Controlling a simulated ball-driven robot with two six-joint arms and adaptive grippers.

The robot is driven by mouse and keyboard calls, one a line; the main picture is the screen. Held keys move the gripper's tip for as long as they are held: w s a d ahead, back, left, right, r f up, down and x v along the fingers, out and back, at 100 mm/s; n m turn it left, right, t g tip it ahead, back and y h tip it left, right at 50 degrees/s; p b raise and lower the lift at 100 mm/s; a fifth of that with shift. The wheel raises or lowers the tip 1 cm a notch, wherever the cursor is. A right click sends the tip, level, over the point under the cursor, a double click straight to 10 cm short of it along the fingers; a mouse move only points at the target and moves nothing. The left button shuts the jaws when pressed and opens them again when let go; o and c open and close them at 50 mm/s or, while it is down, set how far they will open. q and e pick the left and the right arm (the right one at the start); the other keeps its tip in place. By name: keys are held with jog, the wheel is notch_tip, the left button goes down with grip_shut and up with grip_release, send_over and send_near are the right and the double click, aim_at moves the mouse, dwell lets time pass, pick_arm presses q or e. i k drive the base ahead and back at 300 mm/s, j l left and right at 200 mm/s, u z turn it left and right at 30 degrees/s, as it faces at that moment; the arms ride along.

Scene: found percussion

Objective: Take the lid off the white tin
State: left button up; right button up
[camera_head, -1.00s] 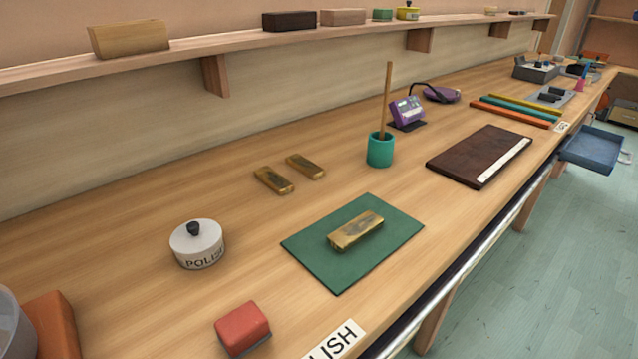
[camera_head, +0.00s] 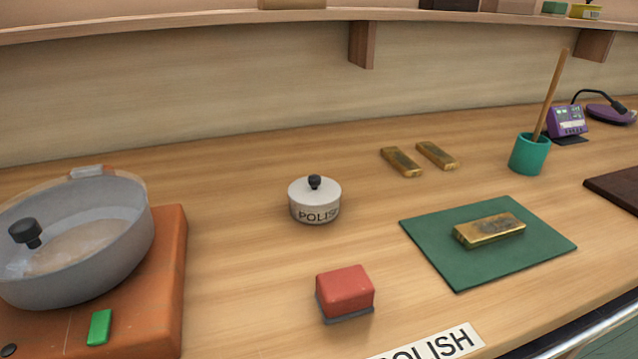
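The white tin (camera_head: 315,208), marked "POLISH", stands upright on the wooden bench near the middle of the head view. Its white lid (camera_head: 300,188) sits on top and carries a black knob (camera_head: 315,182). Neither of my grippers shows in the view, and nothing touches the tin.
A red block on a grey base (camera_head: 345,291) lies in front of the tin. A grey pan (camera_head: 90,275) stands on an orange unit (camera_head: 168,300) at left. A green mat (camera_head: 440,258) with a brass bar (camera_head: 489,230) lies at right. Two more bars (camera_head: 401,162) lie behind. Bench around the tin is clear.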

aim_at(313, 190)
jog(key=k+l, duration=0.1)
jog(key=l, duration=0.35)
jog(key=k+l, duration=0.15)
jog(key=l, duration=0.3)
jog(key=k+l, duration=0.1)
jog(key=l, duration=0.35)
jog(key=k+l, duration=0.15)
jog(key=l, duration=0.3)
jog(key=i+u, duration=0.05)
